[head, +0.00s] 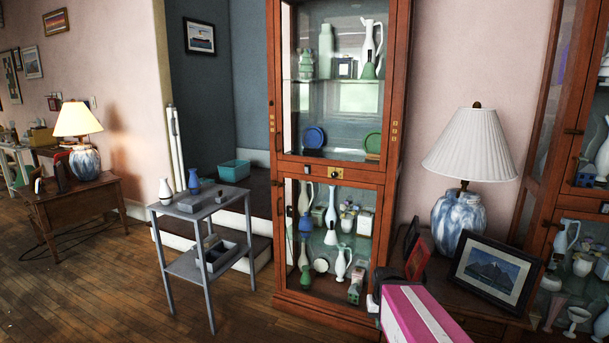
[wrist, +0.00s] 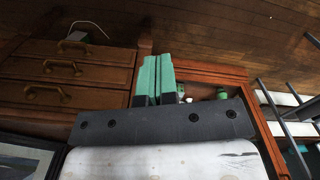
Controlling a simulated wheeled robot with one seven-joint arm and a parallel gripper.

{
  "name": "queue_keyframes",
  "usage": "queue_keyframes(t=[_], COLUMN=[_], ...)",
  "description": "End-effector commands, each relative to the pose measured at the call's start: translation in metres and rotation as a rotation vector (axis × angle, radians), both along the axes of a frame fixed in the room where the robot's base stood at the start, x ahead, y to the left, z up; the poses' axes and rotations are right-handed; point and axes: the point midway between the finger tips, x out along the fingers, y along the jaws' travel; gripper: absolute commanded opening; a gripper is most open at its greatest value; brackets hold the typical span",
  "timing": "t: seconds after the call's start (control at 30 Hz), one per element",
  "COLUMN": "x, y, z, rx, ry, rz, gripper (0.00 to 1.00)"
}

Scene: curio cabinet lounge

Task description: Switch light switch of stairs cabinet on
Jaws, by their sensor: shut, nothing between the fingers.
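The stairs cabinet (head: 279,165) is a tall reddish-wood glass-doored case beside the stair recess, in the middle of the head view. A small brass plate with a dark spot (head: 336,172) sits on the rail between its upper and lower doors; it looks like the light switch, but its position cannot be read. In the wrist view my gripper (wrist: 154,62) has its two green fingers together, with nothing between them. They lie over the edge of the cabinet's wooden frame (wrist: 206,66) in that view; I cannot tell whether they touch it. The switch is not visible there.
A drawer table (wrist: 64,75) stands right of the cabinet, with a white-shaded lamp (head: 470,145) and a framed picture (head: 492,268) on it. A grey two-tier stand (head: 200,205) with vases is to the left. Another glass cabinet (head: 550,120) is far right. Wooden floor lies open at left.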

Motion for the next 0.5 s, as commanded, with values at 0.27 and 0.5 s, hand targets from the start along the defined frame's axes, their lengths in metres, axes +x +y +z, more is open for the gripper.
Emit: queue_keyframes(t=[0.27, 0.5], x=[0.001, 0.061], y=[0.001, 0.037], z=[0.0, 0.005], rx=[0.002, 0.092], ry=[-0.003, -0.175], rz=[0.0, -0.017], gripper=[0.0, 0.0])
